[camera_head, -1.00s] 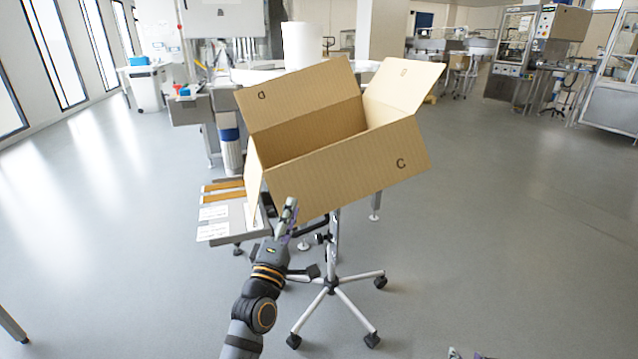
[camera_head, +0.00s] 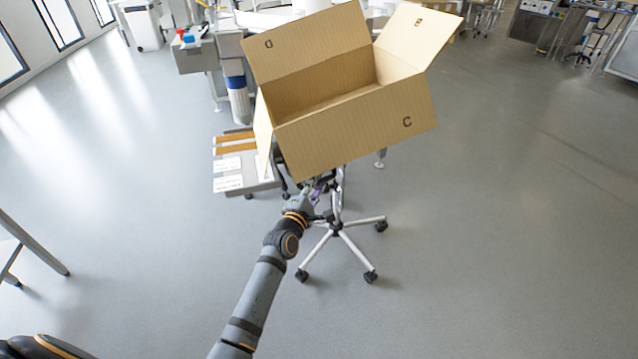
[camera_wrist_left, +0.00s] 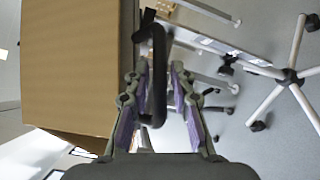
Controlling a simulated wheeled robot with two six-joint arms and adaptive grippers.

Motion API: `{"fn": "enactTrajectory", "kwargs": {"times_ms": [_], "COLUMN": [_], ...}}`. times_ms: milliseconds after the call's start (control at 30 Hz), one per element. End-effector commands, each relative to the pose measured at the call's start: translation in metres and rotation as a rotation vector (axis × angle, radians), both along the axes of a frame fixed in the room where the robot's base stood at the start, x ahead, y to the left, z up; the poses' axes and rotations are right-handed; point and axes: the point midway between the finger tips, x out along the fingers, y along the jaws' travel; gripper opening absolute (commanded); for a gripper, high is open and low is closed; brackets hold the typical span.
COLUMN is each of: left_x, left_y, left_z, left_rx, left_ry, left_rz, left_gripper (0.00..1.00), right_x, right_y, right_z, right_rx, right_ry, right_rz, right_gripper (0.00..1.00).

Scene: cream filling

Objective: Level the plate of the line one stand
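The line one stand (camera_head: 336,229) has a pole on a wheeled star base. It carries an open cardboard box (camera_head: 350,125), tilted with its left end lower. The plate is hidden under the box. My left gripper (camera_head: 322,184) is just below the box's lower front edge, beside the pole. In the left wrist view, a black loop handle (camera_wrist_left: 158,75) lies between the purple-padded fingers of my left gripper (camera_wrist_left: 160,90). The fingers look apart, with a gap beside the handle. The box (camera_wrist_left: 70,65) fills the left there. My right gripper is not in view.
A low platform (camera_head: 228,163) with orange strips and white labels stands left of the stand. A machine with a blue-banded cylinder (camera_head: 237,90) stands behind it. A metal table frame (camera_head: 35,245) is at the left edge. The floor to the right is clear.

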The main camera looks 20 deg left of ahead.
Motion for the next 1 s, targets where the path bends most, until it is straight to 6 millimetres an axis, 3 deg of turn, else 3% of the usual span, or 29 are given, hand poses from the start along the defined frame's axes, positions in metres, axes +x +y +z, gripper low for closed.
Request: {"fn": "enactTrajectory", "kwargs": {"times_ms": [167, 433, 633, 1000], "left_x": [0.018, 0.02, 0.02, 0.02], "left_y": [-0.001, -0.001, -0.001, -0.001], "left_z": [-0.001, 0.0, 0.0, 0.0], "left_rx": [0.0, 0.001, 0.001, 0.001], "left_ry": [0.0, 0.0, 0.0, 0.001], "left_rz": [0.0, 0.0, 0.0, 0.0], "left_gripper": [0.24, 0.24, 0.0, 0.0], "right_x": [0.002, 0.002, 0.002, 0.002], "right_y": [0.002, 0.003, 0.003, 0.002], "right_z": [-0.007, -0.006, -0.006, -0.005], "right_rx": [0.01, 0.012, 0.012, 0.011], "right_ry": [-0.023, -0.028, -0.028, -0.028], "right_rz": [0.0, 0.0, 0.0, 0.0], "right_gripper": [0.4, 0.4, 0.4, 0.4]}}
